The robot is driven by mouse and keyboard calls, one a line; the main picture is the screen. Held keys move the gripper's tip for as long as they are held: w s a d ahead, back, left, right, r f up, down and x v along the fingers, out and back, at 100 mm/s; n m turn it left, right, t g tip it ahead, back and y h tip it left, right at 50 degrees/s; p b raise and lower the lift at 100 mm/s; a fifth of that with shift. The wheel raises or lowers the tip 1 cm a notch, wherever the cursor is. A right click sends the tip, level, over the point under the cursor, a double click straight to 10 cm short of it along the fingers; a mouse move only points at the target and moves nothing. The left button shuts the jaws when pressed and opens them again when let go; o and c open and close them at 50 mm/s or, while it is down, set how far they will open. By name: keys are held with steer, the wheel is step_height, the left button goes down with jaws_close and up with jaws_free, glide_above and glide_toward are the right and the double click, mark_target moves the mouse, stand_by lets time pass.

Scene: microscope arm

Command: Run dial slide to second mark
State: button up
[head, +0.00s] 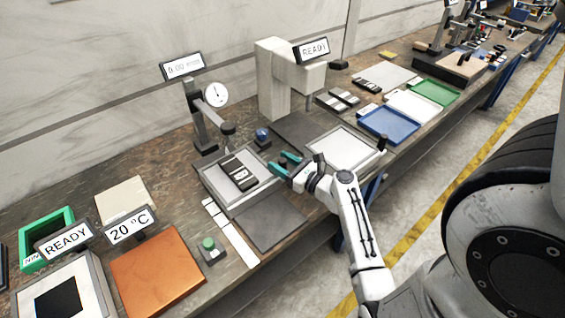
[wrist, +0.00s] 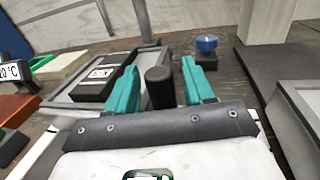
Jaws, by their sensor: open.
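The dial gauge (head: 215,95) has a round white face and hangs on a dark stand beside a readout (head: 182,66), whose small digits look like 0.00 mm. Below it, a grey tray-like base (head: 214,186) holds a black block (head: 238,172) with a pale label; the block also shows in the wrist view (wrist: 97,84). My gripper (head: 287,165) has teal fingers and is open at the base's right side. In the wrist view, a dark upright knob (wrist: 159,88) shows between the fingers (wrist: 160,84), with gaps on both sides. I cannot tell marks on the slide.
A blue knob (head: 262,134) on a dark foot stands just behind my gripper. A pale column instrument (head: 272,85) rises beyond it. A dark mat (head: 270,222) lies in front, and a light-topped tray (head: 345,148) lies to the right. A green button box (head: 209,249) stands front left.

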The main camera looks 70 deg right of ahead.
steer(key=shift+c, duration=0.2)
jaws_close()
stand_by(0.3)
steer(key=shift+d+b+x, duration=0.15)
steer(key=shift+d+x, duration=0.1)
steer(key=shift+x, duration=0.95)
steer(key=shift+d+b+x, duration=0.15)
steer(key=shift+d+x, duration=0.1)
steer(key=shift+x, duration=1)
steer(key=shift+s, duration=0.2)
steer(key=shift+o, duration=0.2)
jaws_free()
steer(key=shift+s+a, duration=0.1)
steer(key=shift+s, duration=0.05)
steer(key=b+v, duration=0.1)
steer(key=v, duration=0.9)
steer(key=shift+s+a, duration=0.1)
steer(key=shift+s, duration=0.15)
